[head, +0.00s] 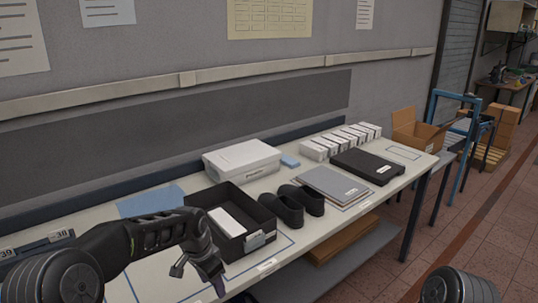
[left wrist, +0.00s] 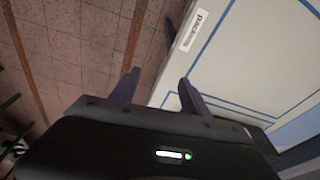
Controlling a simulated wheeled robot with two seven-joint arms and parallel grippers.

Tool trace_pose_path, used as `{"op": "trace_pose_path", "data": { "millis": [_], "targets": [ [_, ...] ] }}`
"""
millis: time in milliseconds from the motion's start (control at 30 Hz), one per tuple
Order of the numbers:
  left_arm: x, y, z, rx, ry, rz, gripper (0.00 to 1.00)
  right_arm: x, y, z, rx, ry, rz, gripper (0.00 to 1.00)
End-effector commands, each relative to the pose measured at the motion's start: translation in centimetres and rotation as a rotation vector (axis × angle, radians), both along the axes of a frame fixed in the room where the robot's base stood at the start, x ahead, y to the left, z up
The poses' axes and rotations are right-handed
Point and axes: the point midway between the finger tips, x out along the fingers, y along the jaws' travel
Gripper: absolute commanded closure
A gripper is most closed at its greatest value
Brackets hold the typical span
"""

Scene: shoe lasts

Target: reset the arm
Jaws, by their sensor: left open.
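My left gripper (head: 217,285) is in the lower left of the head view, in front of the black shoe box and near the table's front edge. In the left wrist view its two dark fingers (left wrist: 157,90) are spread apart with nothing between them. Beyond them show the tiled floor and the white table edge with a label. My right gripper is not in view; only a rounded dark part of my right arm shows at the bottom right of the head view.
An open black box (head: 228,246) holds a white item, with a pair of black shoes (head: 293,204) beside it. A white lidded box (head: 241,159), grey sheets (head: 332,187), a black flat case (head: 367,166) and several small white boxes (head: 341,141) stand further along the table (head: 412,172).

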Motion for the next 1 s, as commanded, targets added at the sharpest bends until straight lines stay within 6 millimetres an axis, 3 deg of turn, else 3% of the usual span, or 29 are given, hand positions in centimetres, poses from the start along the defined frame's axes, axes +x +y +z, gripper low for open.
{"op": "trace_pose_path", "data": {
  "millis": [200,367,467,633,800,900,1000],
  "targets": [
    [-0.6,-3.8,-4.1,-0.128,-0.054,0.113,0.45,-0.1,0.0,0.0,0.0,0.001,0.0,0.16],
    [-3.8,-6.8,-9.9,-0.252,-0.05,0.26,0.45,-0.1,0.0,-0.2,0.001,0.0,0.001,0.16],
    [-8.2,-8.4,-14.8,-0.337,-0.017,0.41,0.45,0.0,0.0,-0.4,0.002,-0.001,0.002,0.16],
    [-19.8,-9.0,-22.3,-0.405,0.087,0.701,0.45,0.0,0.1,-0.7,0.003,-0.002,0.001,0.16],
    [-30.0,-8.3,-25.3,-0.367,0.21,0.836,0.45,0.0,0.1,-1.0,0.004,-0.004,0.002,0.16],
    [-33.6,-8.2,-25.9,-0.339,0.277,0.854,0.45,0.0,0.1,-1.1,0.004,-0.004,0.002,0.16],
    [-35.3,-8.1,-26.4,-0.328,0.313,0.865,0.45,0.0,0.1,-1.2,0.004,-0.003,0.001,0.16]
  ]
}}
